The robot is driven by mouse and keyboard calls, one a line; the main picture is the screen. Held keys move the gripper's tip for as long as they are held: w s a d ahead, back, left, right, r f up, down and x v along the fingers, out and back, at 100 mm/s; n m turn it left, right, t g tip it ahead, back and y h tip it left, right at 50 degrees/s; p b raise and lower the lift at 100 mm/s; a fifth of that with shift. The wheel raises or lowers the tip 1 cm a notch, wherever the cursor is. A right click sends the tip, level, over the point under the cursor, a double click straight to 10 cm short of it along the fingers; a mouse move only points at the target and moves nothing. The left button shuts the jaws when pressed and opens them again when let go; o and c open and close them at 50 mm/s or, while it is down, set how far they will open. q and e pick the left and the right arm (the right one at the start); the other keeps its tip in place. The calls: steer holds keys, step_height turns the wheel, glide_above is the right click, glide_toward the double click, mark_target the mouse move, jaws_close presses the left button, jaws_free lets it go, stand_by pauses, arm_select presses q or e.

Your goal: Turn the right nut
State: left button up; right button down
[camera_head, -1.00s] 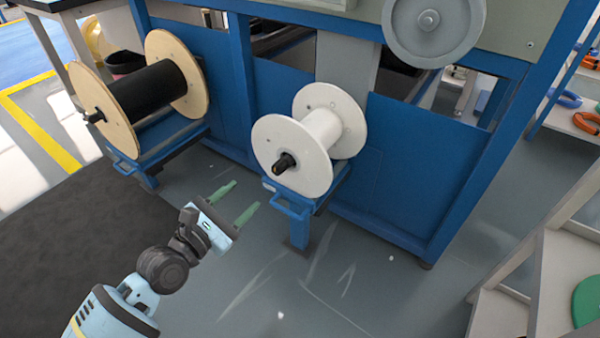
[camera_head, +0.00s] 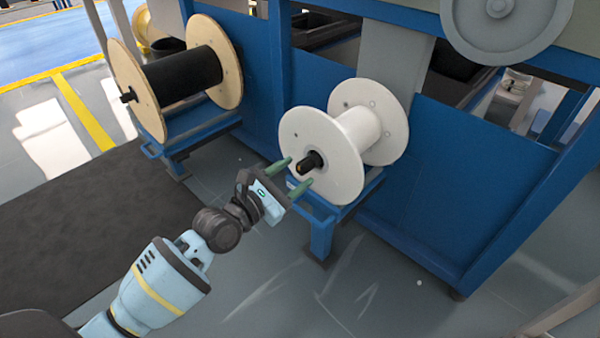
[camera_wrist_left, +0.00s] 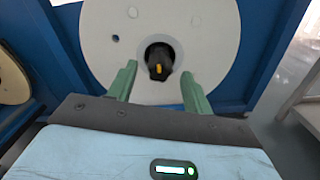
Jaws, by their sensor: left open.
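The right nut (camera_head: 310,163) is a black knob on the shaft end at the centre of the white spool (camera_head: 335,172). In the left wrist view the nut (camera_wrist_left: 158,66) has a small yellow mark on its front and sits in the spool's hub hole. My left gripper (camera_head: 293,172) is open with green fingers pointing at the nut. In the left wrist view its fingers (camera_wrist_left: 157,84) stand left and right of the nut and nearer the camera, apart from it. Another black nut (camera_head: 128,95) is on the wooden spool at the left. My right gripper is not in view.
The white spool rests on a blue stand (camera_head: 322,232) against the blue machine frame (camera_head: 455,165). A wooden spool with black cable (camera_head: 180,76) is on a stand at the left. The grey floor (camera_head: 270,270) in front is clear beside a dark mat (camera_head: 90,225).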

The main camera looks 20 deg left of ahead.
arm_select(q)
steer(key=shift+b+x, duration=0.3)
steer(key=shift+x, duration=0.6)
steer(key=shift+w+d, duration=0.1)
steer(key=shift+w, duration=0.15)
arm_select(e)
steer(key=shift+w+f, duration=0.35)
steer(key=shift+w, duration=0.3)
arm_select(q)
steer(key=c, duration=1)
steer(key=shift+o, duration=0.2)
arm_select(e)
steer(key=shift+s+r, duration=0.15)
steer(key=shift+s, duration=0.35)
